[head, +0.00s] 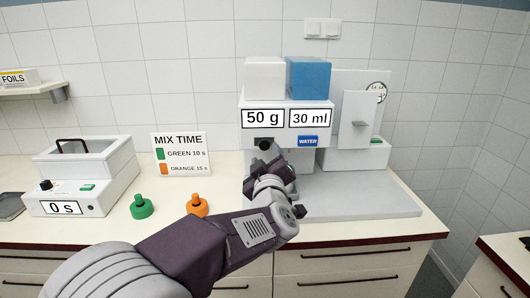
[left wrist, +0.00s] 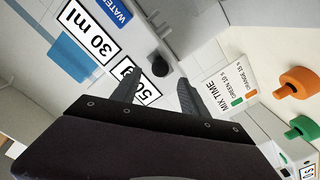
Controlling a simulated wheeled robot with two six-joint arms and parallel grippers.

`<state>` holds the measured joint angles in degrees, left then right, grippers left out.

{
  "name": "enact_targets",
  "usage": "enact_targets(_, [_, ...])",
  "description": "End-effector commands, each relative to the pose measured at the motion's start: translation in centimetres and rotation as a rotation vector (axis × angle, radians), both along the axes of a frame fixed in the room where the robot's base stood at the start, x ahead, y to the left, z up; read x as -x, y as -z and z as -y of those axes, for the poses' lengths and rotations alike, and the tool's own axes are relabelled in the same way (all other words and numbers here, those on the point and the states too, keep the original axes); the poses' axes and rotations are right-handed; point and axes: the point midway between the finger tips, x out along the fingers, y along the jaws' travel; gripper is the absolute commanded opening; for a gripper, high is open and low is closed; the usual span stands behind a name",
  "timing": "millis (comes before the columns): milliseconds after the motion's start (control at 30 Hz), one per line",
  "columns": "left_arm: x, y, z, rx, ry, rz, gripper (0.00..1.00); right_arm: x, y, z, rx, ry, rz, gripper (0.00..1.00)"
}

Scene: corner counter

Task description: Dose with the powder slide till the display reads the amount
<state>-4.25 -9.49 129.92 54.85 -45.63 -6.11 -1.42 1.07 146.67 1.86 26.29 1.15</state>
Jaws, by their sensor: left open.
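The dispenser (head: 247,133) stands on the counter with a white tank and a blue tank on top. Its left display (head: 263,118) reads 50 g, its right display (head: 310,118) 30 ml. A black knob (head: 265,144), apparently the powder slide's, sits below the 50 g display. My left gripper (head: 270,160) is right in front of it. In the left wrist view the two fingers (left wrist: 157,90) are apart, and the knob (left wrist: 160,68) shows just beyond and between their tips, with nothing visibly held. My right gripper is not in view.
A green piece (head: 142,207) and an orange piece (head: 197,205) stand on the counter by my left arm. A white box (head: 85,175) reading 0 s is at left. A MIX TIME sign (head: 181,154) leans at the wall. A grey base plate (head: 370,204) lies clear at right.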

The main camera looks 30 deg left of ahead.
Motion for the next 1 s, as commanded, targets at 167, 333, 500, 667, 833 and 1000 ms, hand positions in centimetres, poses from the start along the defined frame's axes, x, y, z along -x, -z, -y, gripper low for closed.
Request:
enact_targets(167, [-3.3, 0.2, -2.2, -0.001, -0.003, -0.002, 0.52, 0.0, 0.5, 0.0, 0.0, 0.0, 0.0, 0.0])
enact_targets(333, [-5.4, 0.1, -3.4, -0.001, 0.0, -0.002, 0.52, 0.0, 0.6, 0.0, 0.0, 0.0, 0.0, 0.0])
enact_targets(500, [-6.1, 0.1, -3.7, 0.0, 0.002, -0.001, 0.52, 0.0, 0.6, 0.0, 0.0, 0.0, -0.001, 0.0])
enact_targets(667, [-6.1, 0.1, -3.7, 0.0, 0.002, -0.001, 0.52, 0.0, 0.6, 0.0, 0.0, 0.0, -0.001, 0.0])
enact_targets(833, [-6.0, 0.1, -3.7, 0.0, 0.002, -0.001, 0.07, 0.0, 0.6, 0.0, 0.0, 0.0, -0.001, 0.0])
enact_targets(1000, [-6.0, 0.1, -3.7, -0.002, 0.001, -0.001, 0.0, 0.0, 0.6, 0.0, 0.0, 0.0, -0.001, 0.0])
